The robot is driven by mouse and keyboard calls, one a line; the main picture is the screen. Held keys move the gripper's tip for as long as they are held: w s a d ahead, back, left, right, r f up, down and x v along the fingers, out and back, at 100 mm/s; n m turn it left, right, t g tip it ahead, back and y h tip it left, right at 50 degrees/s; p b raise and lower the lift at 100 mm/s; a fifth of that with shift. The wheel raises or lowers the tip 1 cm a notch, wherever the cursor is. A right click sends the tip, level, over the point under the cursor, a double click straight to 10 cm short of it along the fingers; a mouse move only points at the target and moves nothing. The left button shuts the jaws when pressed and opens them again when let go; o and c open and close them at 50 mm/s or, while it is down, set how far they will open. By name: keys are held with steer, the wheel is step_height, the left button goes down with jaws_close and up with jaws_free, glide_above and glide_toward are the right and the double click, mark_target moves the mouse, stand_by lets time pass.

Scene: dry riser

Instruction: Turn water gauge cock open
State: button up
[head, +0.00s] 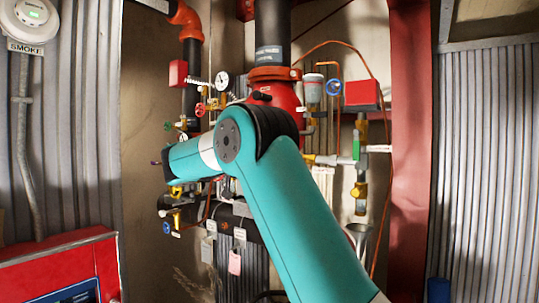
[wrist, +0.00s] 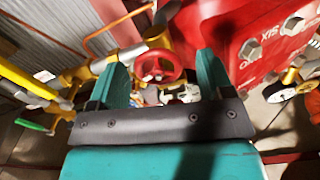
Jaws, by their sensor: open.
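In the wrist view a red handwheel (wrist: 158,66) on brass fittings shows in the gap between the fingers of my gripper (wrist: 163,75). My gripper is open with nothing seen held. The wheel appears beyond the fingertips; I cannot tell the exact distance. In the head view a white-faced gauge (head: 222,80) sits on the piping, with a small red handle (head: 200,108) below and left of it. No label marks which fitting is the water gauge cock. My teal arm crosses the middle of the head view and hides part of the piping. The fingers are not clear there.
A large red valve body (wrist: 255,45) fills the upper right of the wrist view, close to the right finger.

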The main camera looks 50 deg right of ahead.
steer(key=shift+d, duration=0.7)
